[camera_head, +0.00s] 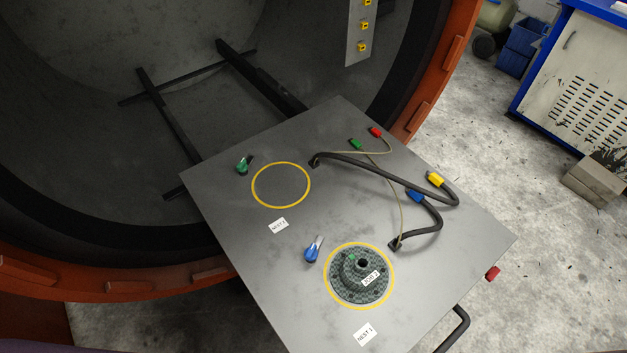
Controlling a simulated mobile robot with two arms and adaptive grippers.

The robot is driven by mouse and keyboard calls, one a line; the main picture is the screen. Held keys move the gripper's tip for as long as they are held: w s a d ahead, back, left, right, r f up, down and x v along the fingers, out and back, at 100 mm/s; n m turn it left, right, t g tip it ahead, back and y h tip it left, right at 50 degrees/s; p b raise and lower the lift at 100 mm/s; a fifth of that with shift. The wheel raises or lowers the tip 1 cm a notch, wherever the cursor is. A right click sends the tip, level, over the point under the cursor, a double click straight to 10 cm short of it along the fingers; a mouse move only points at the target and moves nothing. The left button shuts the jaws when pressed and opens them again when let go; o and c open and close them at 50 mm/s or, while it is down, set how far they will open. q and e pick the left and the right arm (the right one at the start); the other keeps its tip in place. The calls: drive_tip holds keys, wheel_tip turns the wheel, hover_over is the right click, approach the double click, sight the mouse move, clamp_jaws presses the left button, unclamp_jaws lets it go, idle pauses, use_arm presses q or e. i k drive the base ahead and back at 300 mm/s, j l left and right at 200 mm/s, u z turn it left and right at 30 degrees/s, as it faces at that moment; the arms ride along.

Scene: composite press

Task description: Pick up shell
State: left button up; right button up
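A round, stepped, dark green-grey part with a woven-looking pattern, which looks like the shell (350,288), sits inside the lower yellow ring on the grey metal plate (235,215). It has a hole at its raised centre and a small white label. The upper yellow ring (281,185) is empty. Neither of my grippers is in view.
Black hoses (385,172) with yellow and blue connectors arch over the plate's right side. A blue-handled valve (312,250) stands just left of the shell, and a green one (243,165) near the upper ring. Behind is a large open chamber with an orange rim (440,85).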

sight(355, 283)
drive_tip(key=k+l, duration=0.1)
drive_tip(key=l, duration=0.3)
drive_tip(key=k+l, duration=0.15)
drive_tip(key=l, duration=0.3)
drive_tip(key=k+l+u, duration=0.1)
drive_tip(key=l, duration=0.3)
drive_tip(key=k+l, duration=0.15)
drive_tip(key=l, duration=0.3)
drive_tip(key=k+l, duration=0.1)
drive_tip(key=l, duration=0.3)
drive_tip(key=k+l+u, duration=0.1)
drive_tip(key=l, duration=0.3)
drive_tip(key=k+l, duration=0.2)
drive_tip(key=l, duration=0.2)
drive_tip(key=l+u, duration=0.1)
drive_tip(key=u, duration=0.6)
drive_tip(key=k+l+u, duration=0.1)
drive_tip(key=u, duration=0.25)
